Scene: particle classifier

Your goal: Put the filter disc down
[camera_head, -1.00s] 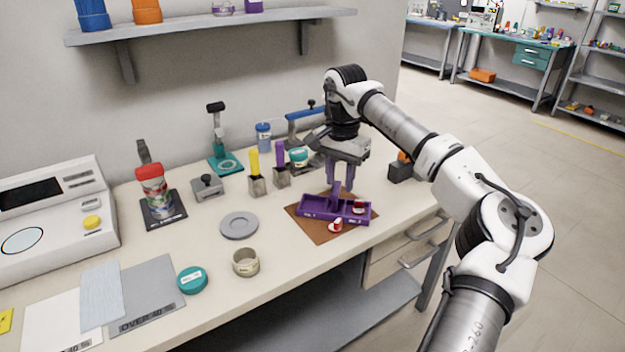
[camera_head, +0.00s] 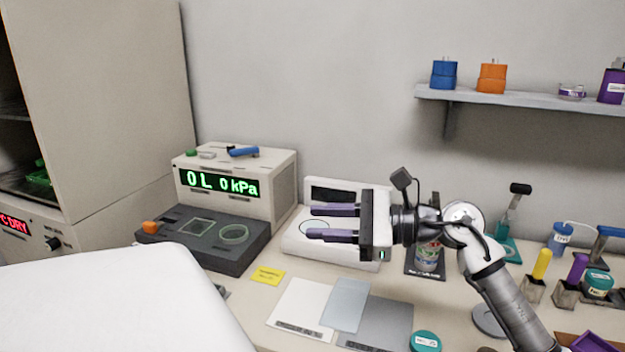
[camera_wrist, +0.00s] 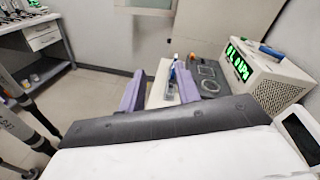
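I cannot make out a filter disc in either view. My gripper (camera_head: 332,222) is in front of the white instrument, above the bench. Its two purple fingers point left and stand apart, with nothing visible held between them. In the wrist view the fingers (camera_wrist: 160,92) also stand apart, and a small blue and pale object (camera_wrist: 172,72) shows beyond the gap, too small to identify. The pressure unit (camera_head: 240,180) reads about 0 kPa. Its dark deck (camera_head: 185,255) has a square outline and a green-edged round ring (camera_head: 233,234), left of my fingertips.
A white instrument (camera_head: 300,240) stands behind my gripper. A white sheet (camera_head: 300,305), a pale blue sheet (camera_head: 346,303) and a grey sheet (camera_head: 380,325) lie in front. A teal-lidded jar (camera_head: 425,341) and a grey round dish (camera_head: 488,321) are to the right. A tall cabinet (camera_head: 100,100) stands left.

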